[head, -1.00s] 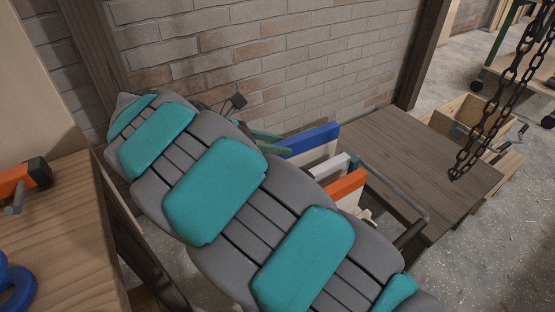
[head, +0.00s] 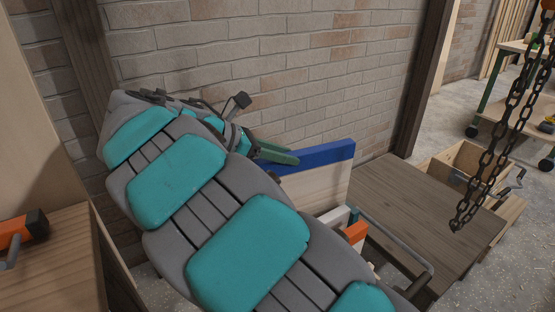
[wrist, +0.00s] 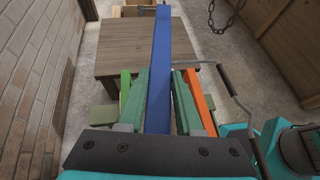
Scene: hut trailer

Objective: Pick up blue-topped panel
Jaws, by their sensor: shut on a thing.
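The blue-topped panel (head: 315,178) is a pale board with a blue top edge. In the head view it stands upright, raised above the other panels beside it. My gripper (head: 278,160) has green fingers at the panel's left end, and my teal and grey arm hides part of it. In the wrist view the panel's blue edge (wrist: 160,75) runs away between the two green fingers of my gripper (wrist: 160,100), which are shut on it. The panel's lower edge is hidden.
An orange-topped panel (head: 355,232) and a white panel (head: 334,215) stand below, by a metal rail (head: 405,255). A wooden table (head: 425,205) is to the right. A brick wall (head: 300,70) is behind. A chain (head: 500,125) hangs at right.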

